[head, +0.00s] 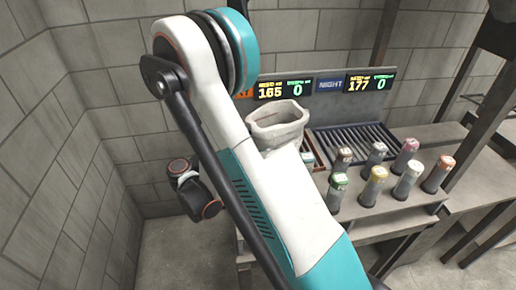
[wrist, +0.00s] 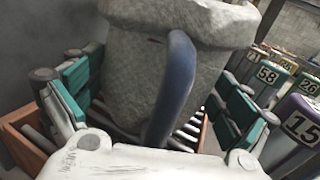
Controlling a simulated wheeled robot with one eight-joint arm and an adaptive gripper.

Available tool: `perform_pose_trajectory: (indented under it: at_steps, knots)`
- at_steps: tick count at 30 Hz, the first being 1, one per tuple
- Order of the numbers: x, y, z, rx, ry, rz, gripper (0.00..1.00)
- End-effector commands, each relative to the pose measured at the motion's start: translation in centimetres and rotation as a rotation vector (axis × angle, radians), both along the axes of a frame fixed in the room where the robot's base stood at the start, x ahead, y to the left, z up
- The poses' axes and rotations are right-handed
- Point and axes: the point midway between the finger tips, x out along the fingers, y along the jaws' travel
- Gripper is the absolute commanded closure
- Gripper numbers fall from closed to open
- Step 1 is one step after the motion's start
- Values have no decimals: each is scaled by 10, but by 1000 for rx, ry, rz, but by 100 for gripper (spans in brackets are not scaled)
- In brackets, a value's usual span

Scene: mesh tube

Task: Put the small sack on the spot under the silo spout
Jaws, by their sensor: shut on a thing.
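The small sack (head: 277,124) is pale grey and open-topped in the head view, just above the left part of the bench. In the wrist view the sack (wrist: 150,75) fills the middle, large and rough grey, with a dark blue strap (wrist: 170,95) down its near side. My gripper (wrist: 155,105) has teal-padded fingers on both sides of the sack and is shut on it. In the head view my arm hides the gripper and the sack's lower part. I cannot make out the silo spout or the spot under it in either view.
Several numbered canisters with coloured lids (head: 376,186) stand on the bench right of the sack. A slatted tray (head: 355,142) lies behind them. A display board (head: 330,90) stands at the back.

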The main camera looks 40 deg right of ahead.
Motion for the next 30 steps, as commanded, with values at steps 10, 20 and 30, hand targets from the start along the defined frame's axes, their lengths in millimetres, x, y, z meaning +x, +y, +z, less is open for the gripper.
perform_pose_trajectory:
  at_steps: [10, 20, 30]
  knots:
    - [0, 0, -9, 0, 0, 0, 29]
    - [0, 0, -11, 0, 0, 0, 0]
    - [1, 6, -7, 0, 0, 3, 0]
